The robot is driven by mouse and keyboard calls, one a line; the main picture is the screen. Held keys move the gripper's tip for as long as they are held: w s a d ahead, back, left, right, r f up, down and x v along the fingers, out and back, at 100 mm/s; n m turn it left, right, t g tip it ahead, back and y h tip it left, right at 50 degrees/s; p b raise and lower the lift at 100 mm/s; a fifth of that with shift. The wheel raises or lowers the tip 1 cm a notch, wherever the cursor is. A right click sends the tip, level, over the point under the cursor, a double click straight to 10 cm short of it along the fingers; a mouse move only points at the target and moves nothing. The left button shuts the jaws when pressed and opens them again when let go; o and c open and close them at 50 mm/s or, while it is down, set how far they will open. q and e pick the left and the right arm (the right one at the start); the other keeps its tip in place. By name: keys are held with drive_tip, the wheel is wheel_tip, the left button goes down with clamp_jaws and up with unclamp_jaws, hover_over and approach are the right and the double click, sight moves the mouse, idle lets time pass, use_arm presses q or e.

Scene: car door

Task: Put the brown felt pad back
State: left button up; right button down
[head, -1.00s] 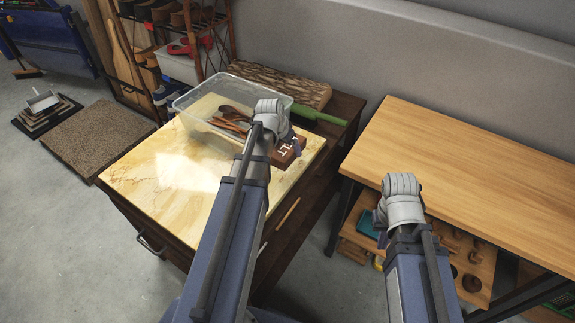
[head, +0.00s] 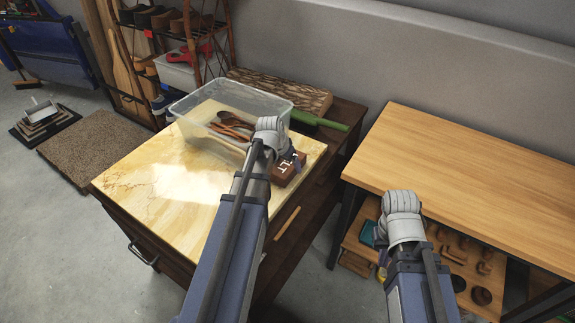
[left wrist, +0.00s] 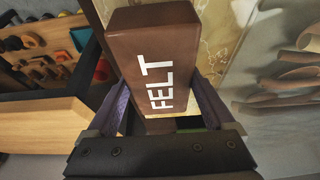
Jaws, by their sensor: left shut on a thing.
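The brown felt pad is a block with white FELT lettering, and it shows in the head view (head: 286,171) near the right edge of the marble-topped cabinet. In the left wrist view the pad (left wrist: 160,60) sits between the two fingers, lettering facing the camera. My left gripper (head: 288,160) is shut on it; its fingers (left wrist: 158,108) press on the pad's two sides. From the head view I cannot tell whether the pad touches the top. My right gripper (head: 398,222) hangs near the wooden bench's left end, and its fingers are mostly hidden.
A clear bin (head: 190,108) with wooden spoons stands on the marble top (head: 150,190). A green-handled tool (head: 320,121) and a log slab (head: 285,92) lie behind. The wooden bench (head: 470,165) is bare on top; its lower shelf (head: 350,240) holds several small items.

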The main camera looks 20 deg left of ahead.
use_arm(q)
drive_tip(key=shift+f, duration=0.2)
drive_tip(key=o, duration=0.9)
drive_tip(key=shift+r, duration=0.2)
drive_tip(key=p+v, duration=1.1)
drive_tip(key=v, duration=0.1)
drive_tip(key=shift+w, duration=0.1)
